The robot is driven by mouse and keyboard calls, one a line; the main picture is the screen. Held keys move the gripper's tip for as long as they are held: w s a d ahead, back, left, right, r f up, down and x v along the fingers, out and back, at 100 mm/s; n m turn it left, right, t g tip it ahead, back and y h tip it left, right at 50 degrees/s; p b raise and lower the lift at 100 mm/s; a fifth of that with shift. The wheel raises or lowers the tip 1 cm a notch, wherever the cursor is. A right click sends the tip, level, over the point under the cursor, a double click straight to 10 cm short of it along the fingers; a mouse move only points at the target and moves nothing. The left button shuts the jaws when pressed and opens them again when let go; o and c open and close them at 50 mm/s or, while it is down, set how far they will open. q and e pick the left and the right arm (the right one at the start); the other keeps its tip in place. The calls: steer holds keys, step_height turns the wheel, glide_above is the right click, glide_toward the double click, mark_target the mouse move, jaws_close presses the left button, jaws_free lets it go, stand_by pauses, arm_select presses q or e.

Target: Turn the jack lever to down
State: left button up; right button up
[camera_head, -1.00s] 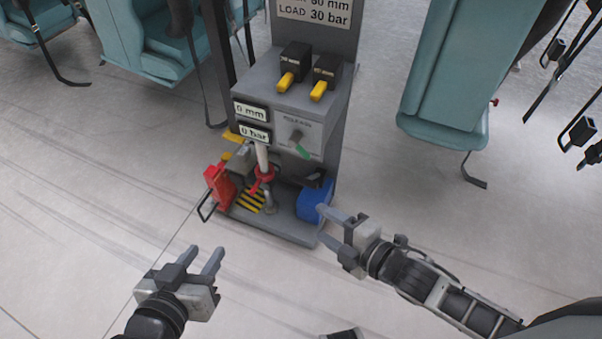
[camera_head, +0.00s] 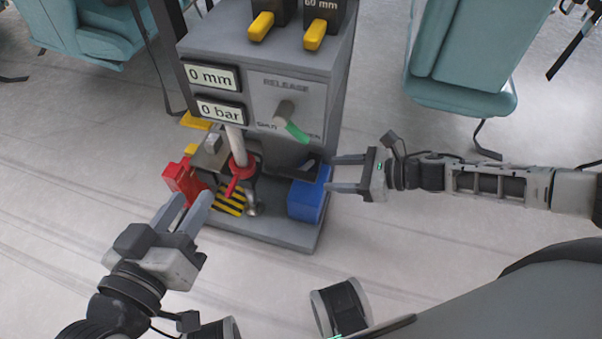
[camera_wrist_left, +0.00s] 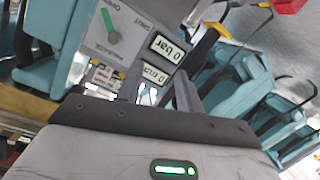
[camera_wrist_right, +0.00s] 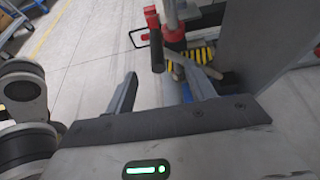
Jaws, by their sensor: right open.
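The jack stands low on the grey machine's base, a pale post with a red collar (camera_head: 240,164) and a short red arm (camera_head: 232,186) slanting down-left. In the right wrist view the red collar (camera_wrist_right: 175,40) shows beside a dark grip (camera_wrist_right: 157,52); I cannot tell which part is the jack lever. Above, a green-tipped release handle (camera_head: 297,132) points down-right. My left gripper (camera_head: 193,198) is open and empty, in front of the base's left side. My right gripper (camera_head: 331,174) is open, its fingertips close to the blue box on the right; I see nothing held.
The blue box (camera_head: 306,200) and a red box (camera_head: 183,180) flank the jack, with a striped plate (camera_head: 230,201) between. Two yellow handles sit on top. Teal seats (camera_head: 462,60) stand behind. Front floor is clear.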

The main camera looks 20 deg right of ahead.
mark_target(302, 170)
steer(key=b+x, duration=0.2)
steer(key=x, duration=0.6)
steer(key=shift+w+a+f, duration=0.1)
steer(key=shift+f, duration=0.05)
steer(key=shift+w+a+f, duration=0.2)
steer(key=shift+w+a, duration=0.1)
steer(key=shift+a, duration=0.1)
arm_select(q)
steer(key=shift+w+d+r+n+t+h, duration=0.1)
steer(key=shift+d+r+n+t+h, duration=0.2)
steer(key=shift+r+n+h, duration=0.25)
arm_select(e)
steer(key=shift+a, duration=0.1)
arm_select(q)
steer(key=shift+f, duration=0.1)
